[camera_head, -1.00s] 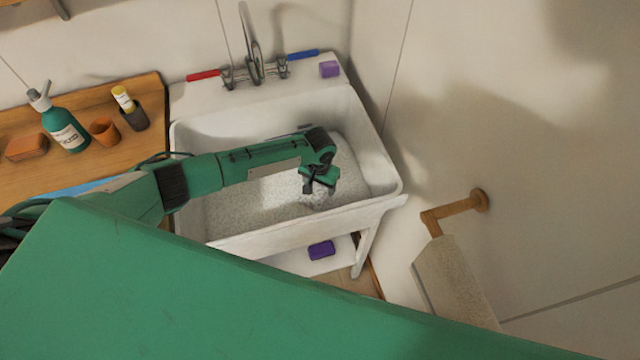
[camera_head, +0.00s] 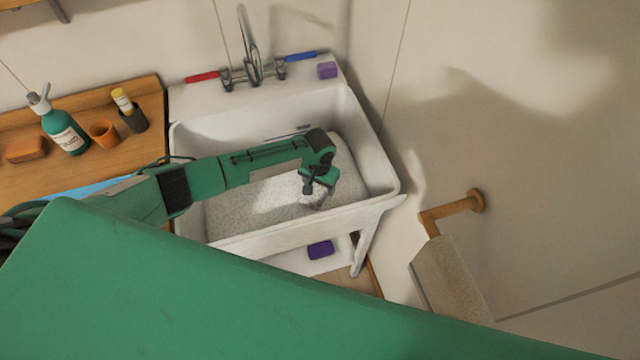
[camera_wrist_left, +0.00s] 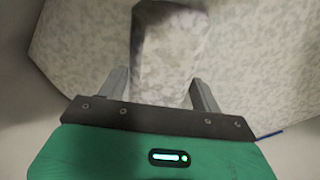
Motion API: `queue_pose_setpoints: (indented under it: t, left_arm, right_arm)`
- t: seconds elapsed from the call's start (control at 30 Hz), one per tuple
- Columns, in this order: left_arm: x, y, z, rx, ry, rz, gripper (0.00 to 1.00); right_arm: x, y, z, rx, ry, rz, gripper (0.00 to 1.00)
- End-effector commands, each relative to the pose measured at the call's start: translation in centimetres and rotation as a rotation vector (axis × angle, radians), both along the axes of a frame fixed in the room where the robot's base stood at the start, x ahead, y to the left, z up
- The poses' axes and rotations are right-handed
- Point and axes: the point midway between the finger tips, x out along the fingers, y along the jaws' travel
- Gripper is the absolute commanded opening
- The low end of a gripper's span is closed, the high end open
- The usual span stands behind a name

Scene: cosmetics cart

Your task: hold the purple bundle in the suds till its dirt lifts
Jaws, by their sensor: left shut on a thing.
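My left gripper (camera_head: 314,187) is over the right part of the white sink (camera_head: 190,150), low at the speckled grey-white suds (camera_head: 250,205). In the left wrist view, its two fingers (camera_wrist_left: 160,88) stand either side of a pale, blotchy greyish bundle (camera_wrist_left: 167,58) and are shut on it. The bundle looks grey-white rather than clearly purple. The speckled suds surround it, and I cannot tell how deep it sits. My right gripper is not in view.
A tap (camera_head: 252,65) with red and blue handles stands at the sink's back. A green pump bottle (camera_head: 65,130), an orange cup (camera_head: 104,133) and a dark holder (camera_head: 133,119) stand on the wooden counter at left. A towel (camera_head: 450,280) hangs at right.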

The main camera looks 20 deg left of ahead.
Motion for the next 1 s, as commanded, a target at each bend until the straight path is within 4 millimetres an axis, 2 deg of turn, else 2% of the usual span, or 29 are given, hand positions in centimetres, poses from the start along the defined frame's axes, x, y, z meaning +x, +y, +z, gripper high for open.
queue_pose_setpoints:
  t: [1.0]
  left_arm:
    - [0.28, -0.40, 0.09, -0.001, 0.000, 0.000, 0.47]
  right_arm:
    - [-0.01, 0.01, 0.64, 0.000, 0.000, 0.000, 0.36]
